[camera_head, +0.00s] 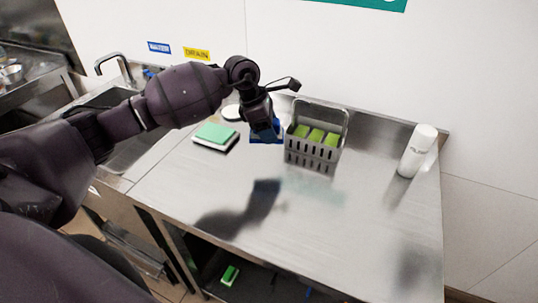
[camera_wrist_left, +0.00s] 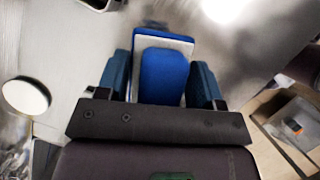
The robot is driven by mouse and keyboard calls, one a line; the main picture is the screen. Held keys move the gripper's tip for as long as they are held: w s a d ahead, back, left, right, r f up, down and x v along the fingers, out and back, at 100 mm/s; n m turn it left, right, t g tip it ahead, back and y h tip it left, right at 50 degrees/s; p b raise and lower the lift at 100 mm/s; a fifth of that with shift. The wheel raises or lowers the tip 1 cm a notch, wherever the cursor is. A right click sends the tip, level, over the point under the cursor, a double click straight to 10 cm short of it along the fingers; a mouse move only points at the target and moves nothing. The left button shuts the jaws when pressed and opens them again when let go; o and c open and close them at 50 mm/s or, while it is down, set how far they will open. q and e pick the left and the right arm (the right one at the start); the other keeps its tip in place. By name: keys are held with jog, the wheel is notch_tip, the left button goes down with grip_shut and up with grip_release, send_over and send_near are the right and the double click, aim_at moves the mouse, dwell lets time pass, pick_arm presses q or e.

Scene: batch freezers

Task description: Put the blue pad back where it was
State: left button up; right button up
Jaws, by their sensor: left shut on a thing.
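The blue pad (camera_head: 266,136) is in my left gripper (camera_head: 264,122), just above or on the steel counter, left of the grey caddy; the gap below it cannot be judged. In the left wrist view the blue pad (camera_wrist_left: 164,72), with a pale layer at its edge, sits between the two fingers of the left gripper (camera_wrist_left: 162,80). The grey slotted caddy (camera_head: 309,158) holds several green pads (camera_head: 316,135). My right gripper is not in view.
A green-topped pad (camera_head: 215,132) lies on the counter (camera_head: 330,225) left of the gripper. A white round thing (camera_head: 231,113) is behind it. A white bottle (camera_head: 417,150) stands at the right. The front of the counter is clear. A sink (camera_head: 108,98) is at the left.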

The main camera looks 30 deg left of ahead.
aim_at(251, 131)
pick_arm(q)
notch_tip(251, 131, down, 5)
jog(key=shift+r, duration=0.2)
jog(key=shift+f, duration=0.7)
notch_tip(251, 131, down, 4)
jog(key=shift+r, duration=0.2)
jog(key=shift+f, duration=0.15)
jog(key=o, duration=0.9)
jog(key=shift+r, duration=0.25)
jog(key=v, duration=1)
jog(key=shift+a+r, duration=0.1)
jog(key=shift+r, duration=0.15)
jog(key=shift+s+a+r, duration=0.15)
jog(key=shift+r, duration=0.5)
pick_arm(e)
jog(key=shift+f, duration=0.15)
